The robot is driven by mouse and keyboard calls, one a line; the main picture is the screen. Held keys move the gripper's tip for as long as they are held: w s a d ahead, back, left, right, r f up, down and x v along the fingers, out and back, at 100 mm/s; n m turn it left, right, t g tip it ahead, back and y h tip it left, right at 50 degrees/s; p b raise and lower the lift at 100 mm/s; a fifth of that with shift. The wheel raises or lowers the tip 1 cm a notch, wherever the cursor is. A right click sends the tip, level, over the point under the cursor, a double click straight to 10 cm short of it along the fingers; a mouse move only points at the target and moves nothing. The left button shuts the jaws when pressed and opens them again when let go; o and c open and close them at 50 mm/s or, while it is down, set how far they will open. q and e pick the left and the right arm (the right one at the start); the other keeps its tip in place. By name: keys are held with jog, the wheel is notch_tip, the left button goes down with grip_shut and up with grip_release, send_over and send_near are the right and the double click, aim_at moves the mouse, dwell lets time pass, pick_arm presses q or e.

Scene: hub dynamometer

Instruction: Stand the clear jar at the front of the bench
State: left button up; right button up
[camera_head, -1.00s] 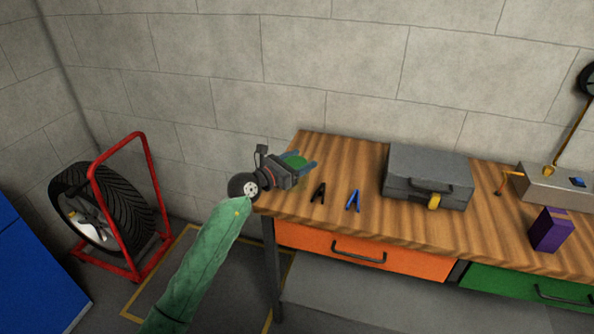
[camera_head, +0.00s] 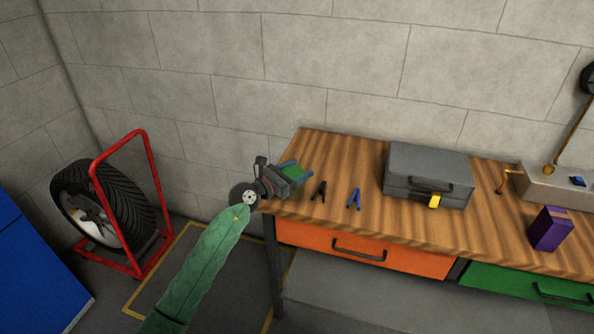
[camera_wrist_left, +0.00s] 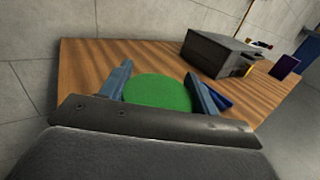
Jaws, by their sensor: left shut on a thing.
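My left gripper (camera_head: 295,170) is over the left end of the wooden bench (camera_head: 338,163), with its blue fingers pointing toward the back of the bench. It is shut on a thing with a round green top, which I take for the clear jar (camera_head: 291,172). In the left wrist view the green disc of the jar (camera_wrist_left: 158,92) sits between the two blue fingers. Its clear body is hidden, so I cannot tell whether its base touches the bench. My right gripper is not in view.
Black clamp (camera_head: 319,191) and blue clamp (camera_head: 354,198) lie right of the gripper. A grey toolbox (camera_head: 425,163), yellow-latched, stands beyond them, then a purple box (camera_head: 549,229) and a machine (camera_head: 556,183). Bare wood shows along the front edge. A tyre in a red rack (camera_head: 144,190) stands left.

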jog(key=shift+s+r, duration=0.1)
pick_arm(q)
jog(key=o, duration=1.4)
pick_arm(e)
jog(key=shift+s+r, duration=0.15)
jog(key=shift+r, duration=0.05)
pick_arm(q)
jog(key=shift+r, duration=0.1)
